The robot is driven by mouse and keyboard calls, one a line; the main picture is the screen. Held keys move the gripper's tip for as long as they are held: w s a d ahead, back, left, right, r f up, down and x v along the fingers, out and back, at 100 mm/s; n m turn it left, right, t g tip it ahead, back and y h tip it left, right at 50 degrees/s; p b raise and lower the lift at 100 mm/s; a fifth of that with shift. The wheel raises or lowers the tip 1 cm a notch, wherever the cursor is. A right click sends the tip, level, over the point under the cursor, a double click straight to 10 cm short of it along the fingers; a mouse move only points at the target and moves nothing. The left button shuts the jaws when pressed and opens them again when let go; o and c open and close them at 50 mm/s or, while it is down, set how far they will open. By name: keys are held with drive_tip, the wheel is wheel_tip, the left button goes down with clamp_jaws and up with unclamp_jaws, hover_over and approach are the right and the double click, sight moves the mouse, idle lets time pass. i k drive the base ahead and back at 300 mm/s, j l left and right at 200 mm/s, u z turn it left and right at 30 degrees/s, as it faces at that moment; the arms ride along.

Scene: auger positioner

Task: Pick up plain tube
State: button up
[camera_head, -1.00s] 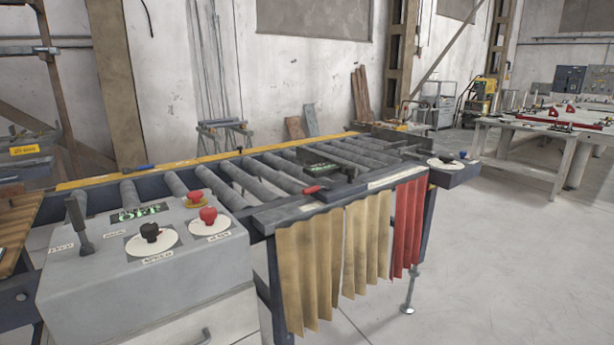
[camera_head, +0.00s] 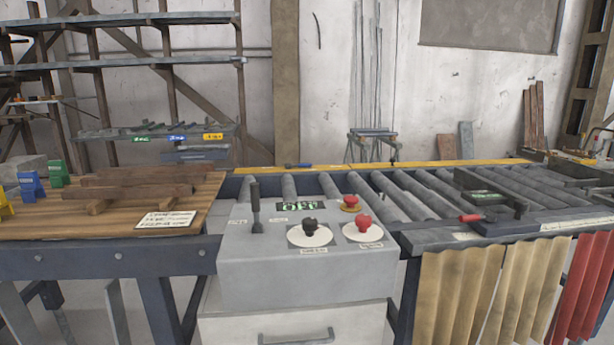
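No thing in view can be told for sure as the plain tube. Rusty brown bars (camera_head: 150,188) lie on the wooden-topped table (camera_head: 45,222) at the left. Several small dark pieces lie on a rack shelf (camera_head: 105,135) behind it, above green, blue and yellow labels; they are too small to tell apart. My gripper is not in view.
A grey control box (camera_head: 300,263) with a lever, black and red knobs and a red button stands in front. A roller conveyor (camera_head: 400,190) runs right, with tan curtains (camera_head: 455,295) below. Green and blue stands (camera_head: 31,186) and a paper note (camera_head: 166,220) are on the table.

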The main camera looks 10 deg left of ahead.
sight(183, 178)
drive_tip(key=j, duration=1.4)
drive_tip(key=u, duration=0.05)
